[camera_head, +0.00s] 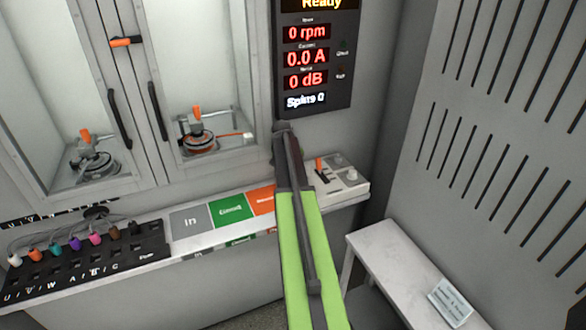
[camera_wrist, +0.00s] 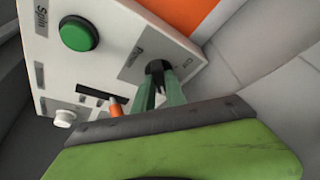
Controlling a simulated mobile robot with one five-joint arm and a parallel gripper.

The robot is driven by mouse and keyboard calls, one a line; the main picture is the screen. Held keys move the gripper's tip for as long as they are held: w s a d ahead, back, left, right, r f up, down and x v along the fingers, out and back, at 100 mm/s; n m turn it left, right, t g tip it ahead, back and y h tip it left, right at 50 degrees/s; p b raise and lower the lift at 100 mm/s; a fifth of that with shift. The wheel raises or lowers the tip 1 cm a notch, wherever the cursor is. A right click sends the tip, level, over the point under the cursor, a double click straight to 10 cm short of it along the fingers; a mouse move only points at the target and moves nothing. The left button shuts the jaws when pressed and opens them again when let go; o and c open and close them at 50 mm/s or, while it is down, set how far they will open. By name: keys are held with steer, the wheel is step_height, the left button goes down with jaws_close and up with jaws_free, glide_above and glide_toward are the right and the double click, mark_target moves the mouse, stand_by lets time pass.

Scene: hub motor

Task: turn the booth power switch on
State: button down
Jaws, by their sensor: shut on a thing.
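The white control box (camera_head: 350,190) stands at the right end of the bench ledge in the head view, partly hidden behind my arm. In the wrist view the same box (camera_wrist: 52,60) carries a black power switch (camera_wrist: 157,67) between the labels "Power" and "On". My gripper (camera_wrist: 160,84) has its two green fingers shut on this switch. The fingers cover part of the switch, so I cannot tell its exact position. In the head view the switch and fingertips are hidden behind my arm.
The box also bears a green "Spin" button (camera_wrist: 78,34), an orange lever (camera_wrist: 115,106) in a slot and a white knob (camera_wrist: 64,118). The display (camera_head: 315,60) above reads "Ready" and zeros. A white side table (camera_head: 390,245) stands at right.

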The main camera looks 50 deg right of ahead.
steer(key=shift+d+m, duration=0.25)
steer(key=shift+m, duration=0.05)
steer(key=c, duration=1.4)
jaws_free()
steer(key=shift+s, duration=0.1)
steer(key=shift+a, duration=0.1)
steer(key=shift+r, duration=0.1)
steer(key=shift+a+r+p, duration=0.15)
steer(key=shift+r+p, duration=0.15)
steer(key=shift+p, duration=0.1)
steer(key=p+v, duration=1.5)
steer(key=v, duration=0.1)
steer(key=shift+a+r, duration=0.25)
